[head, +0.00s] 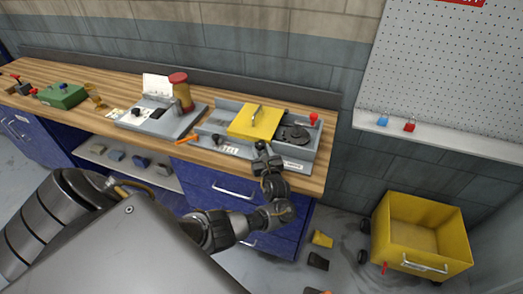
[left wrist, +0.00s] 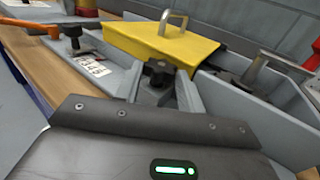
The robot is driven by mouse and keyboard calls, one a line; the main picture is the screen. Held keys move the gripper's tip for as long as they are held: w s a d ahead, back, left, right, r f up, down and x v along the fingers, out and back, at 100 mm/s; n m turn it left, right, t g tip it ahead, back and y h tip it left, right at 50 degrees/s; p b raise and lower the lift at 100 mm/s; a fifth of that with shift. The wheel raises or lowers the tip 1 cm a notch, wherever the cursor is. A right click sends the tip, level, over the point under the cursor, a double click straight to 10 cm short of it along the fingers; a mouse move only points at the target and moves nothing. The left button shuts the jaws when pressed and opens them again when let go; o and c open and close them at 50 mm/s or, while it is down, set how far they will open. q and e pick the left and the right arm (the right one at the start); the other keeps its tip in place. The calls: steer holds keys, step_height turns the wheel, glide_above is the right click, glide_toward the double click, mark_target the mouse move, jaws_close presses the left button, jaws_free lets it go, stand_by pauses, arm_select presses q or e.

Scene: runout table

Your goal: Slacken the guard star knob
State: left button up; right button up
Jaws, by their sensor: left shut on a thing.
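The dark guard star knob (left wrist: 157,72) shows in the left wrist view, at the front edge of the yellow guard (left wrist: 165,42) with its metal handle. In the head view the yellow guard (head: 252,122) sits on the grey machine bed (head: 300,167); the knob is hidden there behind my gripper. My left gripper (head: 263,152) reaches the front of the machine just below the guard and is shut on the star knob. In the left wrist view the gripper's dark housing fills the lower part. My right gripper is not in view.
An orange-handled tool (head: 188,139) lies left of the gripper. A red knob (head: 314,118) stands at the machine's right end. A grey machine with a red-topped post (head: 180,90) stands further left on the wooden bench (head: 100,82). A yellow cart (head: 390,235) is on the floor at right.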

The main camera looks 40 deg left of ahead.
arm_select(q)
steer(key=shift+a+r, duration=0.1)
steer(key=o, duration=0.7)
steer(key=v, duration=1)
steer(key=shift+s+d, duration=0.2)
steer(key=shift+d, duration=0.05)
